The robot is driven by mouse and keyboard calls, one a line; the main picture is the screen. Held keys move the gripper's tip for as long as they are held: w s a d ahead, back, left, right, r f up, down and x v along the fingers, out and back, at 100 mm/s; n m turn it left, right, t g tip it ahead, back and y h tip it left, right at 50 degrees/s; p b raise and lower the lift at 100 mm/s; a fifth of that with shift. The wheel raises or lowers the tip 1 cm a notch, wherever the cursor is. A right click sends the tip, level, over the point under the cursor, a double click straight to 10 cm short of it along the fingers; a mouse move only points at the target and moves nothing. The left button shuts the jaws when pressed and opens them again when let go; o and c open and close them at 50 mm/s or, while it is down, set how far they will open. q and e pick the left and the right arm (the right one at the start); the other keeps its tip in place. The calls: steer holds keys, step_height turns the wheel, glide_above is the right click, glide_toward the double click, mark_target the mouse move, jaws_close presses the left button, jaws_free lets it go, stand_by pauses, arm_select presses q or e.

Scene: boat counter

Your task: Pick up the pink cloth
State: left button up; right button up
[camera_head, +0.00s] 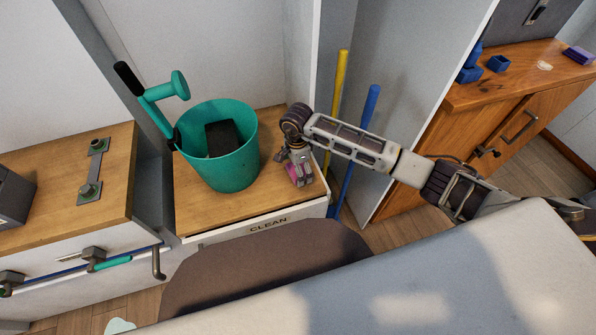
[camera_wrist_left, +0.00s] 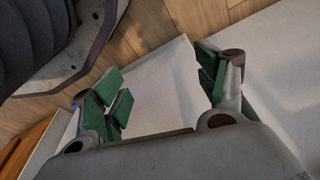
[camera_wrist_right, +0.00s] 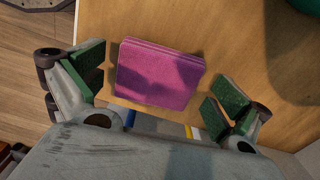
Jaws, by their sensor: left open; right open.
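The pink cloth (camera_wrist_right: 160,75) is a folded magenta block lying on the wooden counter in the right wrist view. It lies between and ahead of my right gripper's spread fingers (camera_wrist_right: 156,88), with no clear grip on it. In the head view, the right gripper (camera_head: 291,164) points down at the cloth (camera_head: 300,175), near the counter's right edge, and partly hides it. My left gripper (camera_wrist_left: 162,90) is open and empty in its wrist view, above a white surface and wooden floor. The left arm does not show in the head view.
A teal bucket (camera_head: 232,168) with a dark item inside stands left of the cloth. Yellow (camera_head: 340,95) and blue (camera_head: 366,125) poles stand just right of the counter. A wooden cabinet (camera_head: 500,95) is farther right.

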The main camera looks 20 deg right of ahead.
arm_select(q)
steer(key=shift+s+f, duration=0.2)
steer(key=shift+s, duration=0.15)
arm_select(e)
steer(key=c, duration=1)
steer(key=shift+r, duration=0.1)
steer(key=shift+r, duration=0.55)
arm_select(q)
steer(key=f, duration=0.2)
steer(key=a+f+p, duration=0.1)
steer(key=shift+s+a, duration=0.1)
steer(key=shift+s, duration=0.3)
arm_select(e)
step_height(320, 180, up, 9)
steer(key=shift+f, duration=0.15)
arm_select(q)
steer(key=shift+s, duration=0.1)
